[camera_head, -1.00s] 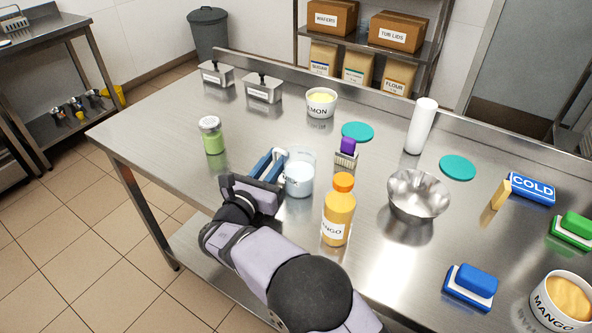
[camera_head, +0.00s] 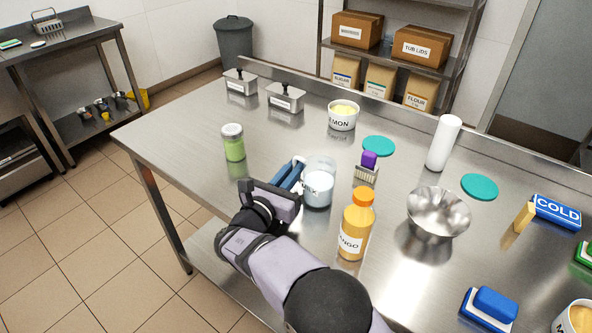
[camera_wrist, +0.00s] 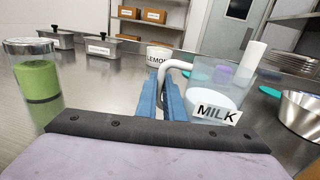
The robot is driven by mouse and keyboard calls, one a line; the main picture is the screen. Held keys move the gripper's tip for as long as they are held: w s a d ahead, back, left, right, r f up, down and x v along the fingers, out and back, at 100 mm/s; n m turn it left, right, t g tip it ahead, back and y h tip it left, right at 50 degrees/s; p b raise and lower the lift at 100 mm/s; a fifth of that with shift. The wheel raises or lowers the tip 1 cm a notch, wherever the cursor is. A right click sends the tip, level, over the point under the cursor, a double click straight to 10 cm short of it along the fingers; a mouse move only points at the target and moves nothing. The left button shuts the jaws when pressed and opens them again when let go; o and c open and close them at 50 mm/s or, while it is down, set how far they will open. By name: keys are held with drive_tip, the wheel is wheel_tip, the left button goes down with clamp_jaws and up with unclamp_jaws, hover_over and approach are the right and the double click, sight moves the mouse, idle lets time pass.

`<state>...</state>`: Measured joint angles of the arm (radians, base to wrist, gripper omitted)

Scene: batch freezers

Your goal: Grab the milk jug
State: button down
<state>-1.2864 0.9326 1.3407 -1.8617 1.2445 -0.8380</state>
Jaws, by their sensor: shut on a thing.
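The milk jug (camera_head: 319,186) is a clear jug with a white handle and white milk inside. It stands upright on the steel table, in front of my arm's end. In the wrist view the jug (camera_wrist: 205,98) is right of my fingers, with its MILK label facing me. My gripper (camera_head: 296,166) has blue fingers at the jug's left side. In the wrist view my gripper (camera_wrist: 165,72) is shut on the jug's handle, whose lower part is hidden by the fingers.
An orange mango bottle (camera_head: 355,227) stands close to the jug, right of my arm. A green jar (camera_head: 233,146) stands to the left. A purple-handled brush (camera_head: 368,166) and a metal bowl (camera_head: 437,215) are to the right. A lemon tub (camera_head: 343,116) is behind.

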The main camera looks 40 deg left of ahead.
drive_tip(key=shift+r+b, duration=0.5)
drive_tip(key=shift+r, duration=4.1)
drive_tip(key=shift+r, duration=0.1)
